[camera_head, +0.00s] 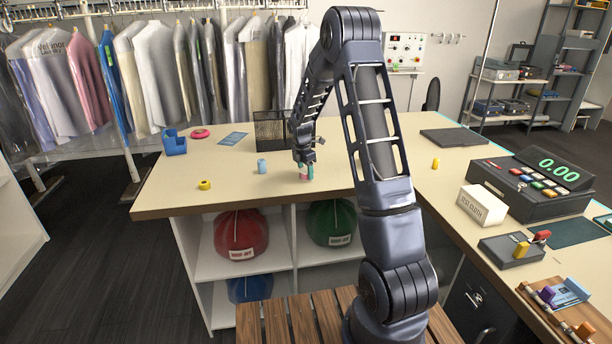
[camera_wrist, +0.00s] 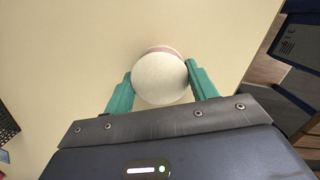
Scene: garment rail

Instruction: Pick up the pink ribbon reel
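The pink ribbon reel (camera_head: 303,177) stands on the counter (camera_head: 225,180), mostly hidden behind my gripper (camera_head: 306,172). In the wrist view the reel (camera_wrist: 160,78) shows as a round, pale end face with a thin pink edge at its far side. The teal fingers of my gripper (camera_wrist: 159,80) are on either side of it, left and right. I see no clear gap between the fingers and the reel, but whether they press on it I cannot tell. The reel appears to rest on the counter.
A light blue item (camera_head: 261,166) and a yellow roll (camera_head: 205,185) lie left of my gripper. A pinkish-red ring (camera_head: 200,133) and a blue dispenser (camera_head: 174,142) are farther back. A black mesh basket (camera_head: 270,128) stands behind. The cash register (camera_head: 530,185) is at right.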

